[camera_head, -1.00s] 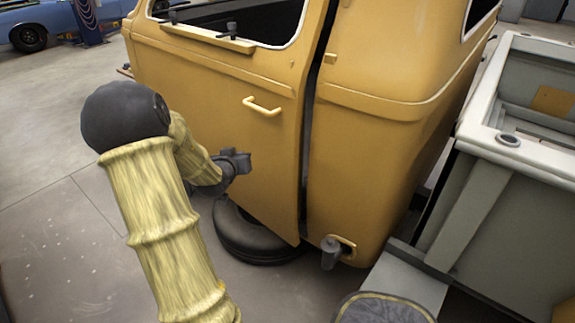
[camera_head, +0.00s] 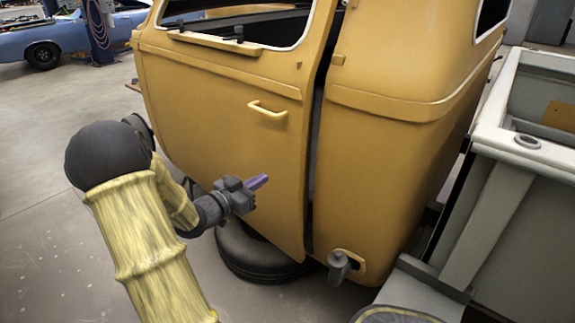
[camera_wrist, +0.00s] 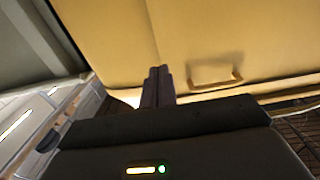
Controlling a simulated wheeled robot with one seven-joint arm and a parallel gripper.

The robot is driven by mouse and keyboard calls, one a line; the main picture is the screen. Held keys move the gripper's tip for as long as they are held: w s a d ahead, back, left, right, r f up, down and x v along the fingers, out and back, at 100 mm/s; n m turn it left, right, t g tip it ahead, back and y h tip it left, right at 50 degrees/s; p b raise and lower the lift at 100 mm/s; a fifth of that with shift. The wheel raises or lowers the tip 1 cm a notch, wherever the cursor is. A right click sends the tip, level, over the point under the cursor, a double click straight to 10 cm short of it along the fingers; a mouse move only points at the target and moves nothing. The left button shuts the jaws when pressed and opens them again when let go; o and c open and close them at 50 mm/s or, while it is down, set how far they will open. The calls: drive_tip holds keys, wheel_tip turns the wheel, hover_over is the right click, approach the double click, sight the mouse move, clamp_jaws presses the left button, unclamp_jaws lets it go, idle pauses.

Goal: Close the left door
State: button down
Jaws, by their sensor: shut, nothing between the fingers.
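The left door (camera_head: 225,130) is the yellow-orange door of a vehicle cab, with a small pull handle (camera_head: 268,110). A narrow dark gap shows along its right edge, so it stands slightly ajar. My gripper (camera_head: 262,181) is in front of the lower part of the door, below the handle, with its fingers together and empty. The fingers point right in the head view; whether they touch the door I cannot tell. In the wrist view the shut fingers (camera_wrist: 158,74) appear before the yellow bodywork, left of the handle (camera_wrist: 214,78).
The cab's rear side panel (camera_head: 385,150) is right of the gap, with a grey fitting (camera_head: 340,265) low on it. A pale truck bed (camera_head: 490,200) stands at the right. A tyre (camera_head: 255,257) lies under the door. Open floor (camera_head: 60,240) extends left.

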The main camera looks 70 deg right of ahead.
sight(301, 156)
drive_tip(key=x, duration=1.4)
drive_tip(key=shift+w, duration=0.1)
drive_tip(key=shift+d, duration=0.15)
